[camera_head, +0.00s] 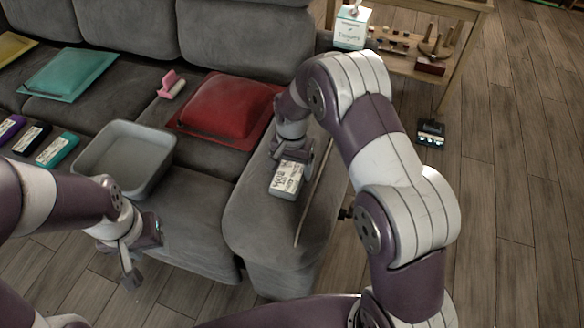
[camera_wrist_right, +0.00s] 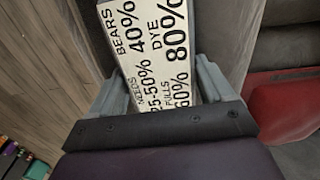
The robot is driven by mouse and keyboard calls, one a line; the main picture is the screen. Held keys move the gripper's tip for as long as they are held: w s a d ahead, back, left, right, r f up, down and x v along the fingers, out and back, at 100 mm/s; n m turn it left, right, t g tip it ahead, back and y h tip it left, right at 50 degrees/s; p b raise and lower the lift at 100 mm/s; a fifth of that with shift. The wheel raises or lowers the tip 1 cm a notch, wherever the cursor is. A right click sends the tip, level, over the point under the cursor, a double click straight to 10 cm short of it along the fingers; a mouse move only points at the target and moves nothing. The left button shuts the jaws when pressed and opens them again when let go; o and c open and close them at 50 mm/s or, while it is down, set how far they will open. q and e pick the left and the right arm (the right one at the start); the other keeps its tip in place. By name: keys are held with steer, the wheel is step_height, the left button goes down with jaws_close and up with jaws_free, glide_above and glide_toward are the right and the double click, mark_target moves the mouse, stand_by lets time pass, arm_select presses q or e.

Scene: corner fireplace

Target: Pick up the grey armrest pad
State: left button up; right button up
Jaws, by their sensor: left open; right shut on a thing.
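The grey armrest (camera_head: 262,215) is at the right end of the sofa, with a thin pale line along its right side. I cannot make out a separate pad on it. My right gripper (camera_head: 288,160) is over the armrest, pointing down, shut on a small block with a white printed label (camera_head: 287,179). In the right wrist view the labelled block (camera_wrist_right: 150,45) sits between the fingers of my right gripper (camera_wrist_right: 160,80). Whether it touches the armrest is unclear. My left gripper (camera_head: 143,256) is open and empty, in front of the sofa.
A grey bin (camera_head: 165,160) stands on the seat. A red cushion (camera_head: 222,105), a teal cushion (camera_head: 68,73), a pink-handled item (camera_head: 170,85) and small packs (camera_head: 57,150) lie on the sofa. A wooden side table (camera_head: 405,62) with a tissue box (camera_head: 351,28) stands behind. Floor at right is mostly clear.

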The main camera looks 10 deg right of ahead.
mark_target(292, 167)
step_height(292, 167, up, 4)
steer(key=shift+r+p, duration=0.1)
steer(key=shift+p, duration=0.45)
steer(key=s+a+r+p, duration=0.1)
steer(key=s+a+r, duration=0.1)
steer(key=s+r, duration=0.4)
steer(key=s, duration=0.5)
steer(key=shift+s+r+p, duration=0.25)
steer(key=shift+p, duration=0.1)
